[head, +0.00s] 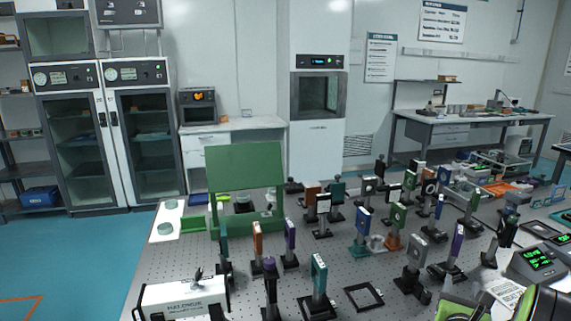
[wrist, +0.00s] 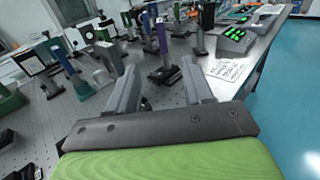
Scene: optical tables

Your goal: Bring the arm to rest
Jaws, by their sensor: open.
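My gripper (wrist: 161,80) shows in the wrist view with its two grey fingers apart and nothing between them. It points out over the optical table (wrist: 28,118), towards several upright optic mounts. A purple post mount (wrist: 162,40) stands just beyond the gap between the fingers. In the head view, green and black parts of my arm show at the lower right corner, over the near right part of the table. The fingertips cannot be made out there.
Several post-mounted optics crowd the optical table (head: 185,262) in the head view. A white laser box (head: 182,298) stands at the near left, a green panel box (head: 244,165) behind. Green-lit meters (head: 538,262) and a paper sheet (head: 503,292) lie at right. Blue floor (wrist: 285,100) is clear.

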